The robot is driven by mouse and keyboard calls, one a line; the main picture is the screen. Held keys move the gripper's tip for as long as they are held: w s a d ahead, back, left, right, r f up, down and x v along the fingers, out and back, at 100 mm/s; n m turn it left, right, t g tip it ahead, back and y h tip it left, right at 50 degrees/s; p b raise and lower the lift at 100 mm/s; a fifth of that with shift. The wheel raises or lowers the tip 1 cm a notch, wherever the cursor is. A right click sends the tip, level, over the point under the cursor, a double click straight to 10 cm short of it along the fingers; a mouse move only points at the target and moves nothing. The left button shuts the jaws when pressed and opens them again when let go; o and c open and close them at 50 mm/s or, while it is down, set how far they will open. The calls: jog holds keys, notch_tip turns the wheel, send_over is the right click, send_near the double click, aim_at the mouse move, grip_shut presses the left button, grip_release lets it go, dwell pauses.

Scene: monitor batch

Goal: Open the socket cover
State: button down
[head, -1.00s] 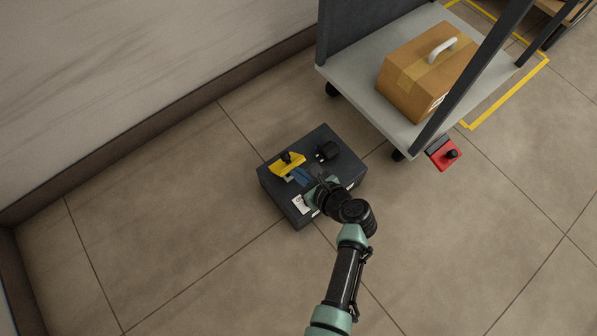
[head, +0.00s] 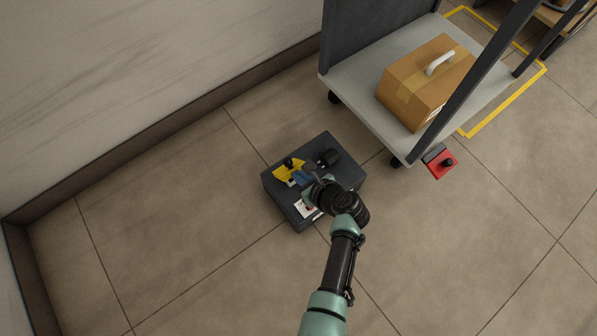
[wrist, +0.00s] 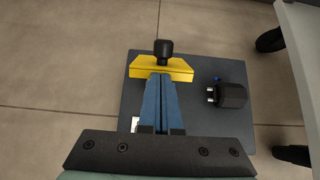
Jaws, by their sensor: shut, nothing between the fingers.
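The socket cover is a yellow flap (head: 287,170) with a black knob (head: 288,162), on the top of a dark grey box (head: 336,185). In the wrist view the yellow cover (wrist: 141,66) lies across the box top and its black knob (wrist: 163,48) points away from me. My gripper (wrist: 162,76) is shut and empty. Its blue fingertips overlap the near edge of the cover in the wrist view; I cannot tell whether they touch it. The socket beneath is hidden by the cover and fingers.
A black plug (wrist: 231,95) with metal prongs lies on the box, right of the cover. A white label (head: 304,210) is on the box's near side. A trolley (head: 357,100) with a cardboard box (head: 412,106) and a red device (head: 440,163) stand to the right. Floor on the left is clear.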

aim_at(285, 159)
jog(key=shift+w+a+r+g+h+p, duration=0.3)
jog(key=shift+r+p, duration=0.2)
jog(key=shift+p, duration=0.65)
jog(key=shift+w+a+r+g+h+p, duration=0.15)
jog(key=shift+r+g+p, duration=0.3)
jog(key=shift+p, duration=0.7)
jog(key=shift+w+a+r+g+h+p, duration=0.2)
jog(key=shift+w+r+g+h+p, duration=0.2)
jog(key=shift+p, duration=0.75)
jog(key=shift+w+a+g+h+p, duration=0.4)
jog(key=shift+w+g+h, duration=0.1)
jog(key=shift+g, duration=0.15)
jog(key=shift+w, duration=0.1)
jog(key=shift+w+a+r, duration=0.15)
jog(key=shift+w+a, duration=0.35)
jog(key=shift+w, duration=0.2)
jog(key=shift+r, duration=0.1)
